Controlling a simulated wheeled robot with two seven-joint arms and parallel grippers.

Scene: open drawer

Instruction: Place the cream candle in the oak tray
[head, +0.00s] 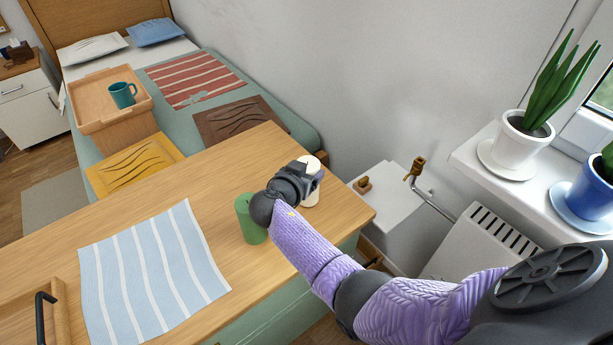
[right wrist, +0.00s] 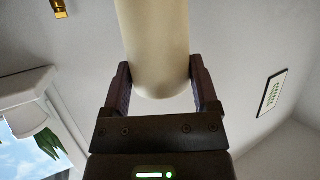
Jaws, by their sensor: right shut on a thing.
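The cream candle (head: 310,196) is a pale cylinder near the right end of the wooden table. My right gripper (head: 311,181) is shut on it, with fingers across its middle hiding part of it. In the right wrist view the candle (right wrist: 154,45) stands between the two fingers. I cannot tell whether its base touches the table. A wooden tray (head: 62,310) with a black handle is cut off at the lower left; its inside is mostly out of frame. I cannot tell whether it is oak. My left gripper is not in view.
A green candle (head: 249,220) stands left of my right gripper. A striped blue cloth (head: 150,272) lies between it and the tray. Beyond the table, a bed holds a wooden box-like tray (head: 91,121) with a teal mug (head: 122,94). A radiator (head: 480,258) is at right.

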